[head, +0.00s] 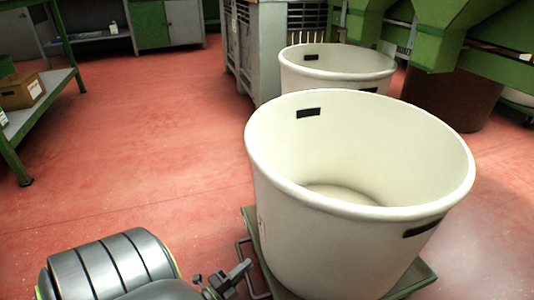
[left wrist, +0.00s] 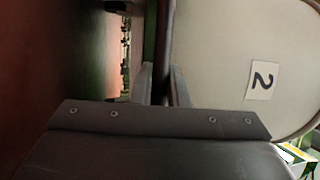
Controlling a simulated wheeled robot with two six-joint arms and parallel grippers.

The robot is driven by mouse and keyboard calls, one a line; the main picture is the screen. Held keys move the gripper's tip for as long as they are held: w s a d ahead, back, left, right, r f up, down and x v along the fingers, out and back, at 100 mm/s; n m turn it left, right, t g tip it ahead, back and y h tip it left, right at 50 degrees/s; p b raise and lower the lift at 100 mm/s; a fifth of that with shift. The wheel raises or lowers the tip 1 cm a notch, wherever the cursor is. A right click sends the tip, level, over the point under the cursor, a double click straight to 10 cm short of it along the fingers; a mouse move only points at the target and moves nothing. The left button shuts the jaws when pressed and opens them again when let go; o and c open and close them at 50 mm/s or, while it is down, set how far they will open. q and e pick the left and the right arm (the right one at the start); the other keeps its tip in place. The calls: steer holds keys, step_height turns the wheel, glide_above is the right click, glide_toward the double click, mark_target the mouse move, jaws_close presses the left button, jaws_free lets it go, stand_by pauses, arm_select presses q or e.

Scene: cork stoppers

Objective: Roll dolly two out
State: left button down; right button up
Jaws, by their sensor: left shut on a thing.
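A large empty white tub (head: 340,240) stands on a low green dolly (head: 425,273) at the lower right of the head view. A label with the number 2 (left wrist: 262,80) is on the pale tub side in the left wrist view, turned sideways. A thin metal handle (head: 239,250) sticks out at the dolly's left edge. My left gripper (head: 230,279) is at this handle and shut on it; its fingers also show in the left wrist view (left wrist: 161,86), around a dark bar. My right gripper is in neither view.
A second white tub (head: 335,68) stands close behind the first. A grey crate (head: 262,45) and green machinery (head: 435,45) are behind them. A green shelf (head: 40,90) with a cardboard box stands at the left. The red floor (head: 140,140) between is clear.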

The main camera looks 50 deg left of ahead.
arm_select(q)
steer(key=s, duration=0.1)
steer(key=s+a, duration=0.1)
steer(key=s, duration=0.1)
steer(key=s+a, duration=0.1)
steer(key=s, duration=0.1)
steer(key=shift+s+f, duration=0.1)
steer(key=shift+s, duration=0.1)
steer(key=shift+a, duration=0.1)
steer(key=c, duration=1.4)
jaws_free()
steer(key=shift+s, duration=0.15)
steer(key=s+f, duration=0.1)
steer(key=s, duration=0.4)
steer(key=s+f, duration=0.1)
steer(key=s, duration=0.4)
steer(key=s+f, duration=0.1)
steer(key=s, duration=0.4)
steer(key=shift+s, duration=0.4)
steer(key=shift+s+b, duration=0.35)
steer(key=shift+s, duration=0.25)
